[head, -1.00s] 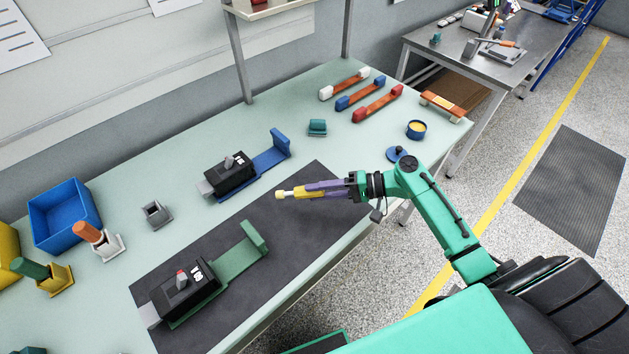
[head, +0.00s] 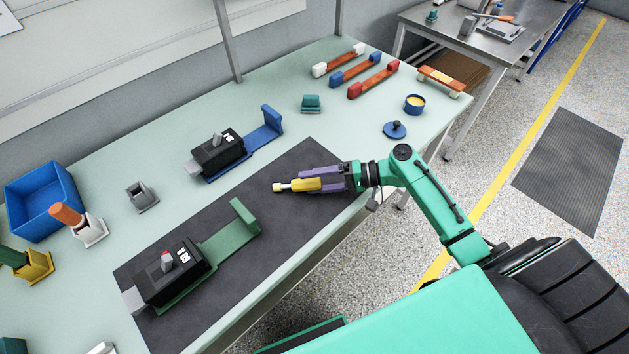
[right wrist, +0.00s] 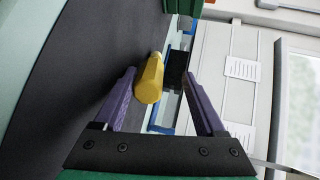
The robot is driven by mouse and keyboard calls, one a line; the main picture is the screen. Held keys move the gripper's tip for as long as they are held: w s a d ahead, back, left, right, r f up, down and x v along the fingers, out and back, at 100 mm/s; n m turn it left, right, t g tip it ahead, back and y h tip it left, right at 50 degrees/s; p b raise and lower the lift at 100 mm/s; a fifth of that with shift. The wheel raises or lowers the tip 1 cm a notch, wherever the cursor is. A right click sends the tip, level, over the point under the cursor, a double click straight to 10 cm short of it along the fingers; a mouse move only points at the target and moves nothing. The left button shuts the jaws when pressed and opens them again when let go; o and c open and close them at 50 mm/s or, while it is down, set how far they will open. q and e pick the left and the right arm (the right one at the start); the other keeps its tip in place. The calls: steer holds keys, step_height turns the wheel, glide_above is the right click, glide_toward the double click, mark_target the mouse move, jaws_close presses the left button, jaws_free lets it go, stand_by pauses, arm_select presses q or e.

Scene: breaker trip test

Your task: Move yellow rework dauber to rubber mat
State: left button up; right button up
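The yellow dauber (head: 305,185), with a pale tip pointing left, lies over the right part of the dark rubber mat (head: 290,228) and seems to rest on it. My right gripper (head: 318,180) is around its rear end, with purple fingers spread apart. In the right wrist view, the dauber (right wrist: 149,80) is between the open fingers, nearer the left one, with a clear gap to the right one. The mat (right wrist: 90,60) fills the left of that view. My left gripper is not in view.
A breaker on a green bracket (head: 228,232) stands on the mat, left of the dauber. A breaker on a blue bracket (head: 220,152) stands behind the mat. A blue lidded-type pot (head: 414,105) and blue lid (head: 394,130) are at the right. A blue bin (head: 42,200) is at the left.

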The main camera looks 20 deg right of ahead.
stand_by(0.3)
steer(key=shift+s+d, duration=0.15)
steer(key=shift+d, duration=0.1)
steer(key=b+v, duration=0.3)
steer(key=v, duration=1.1)
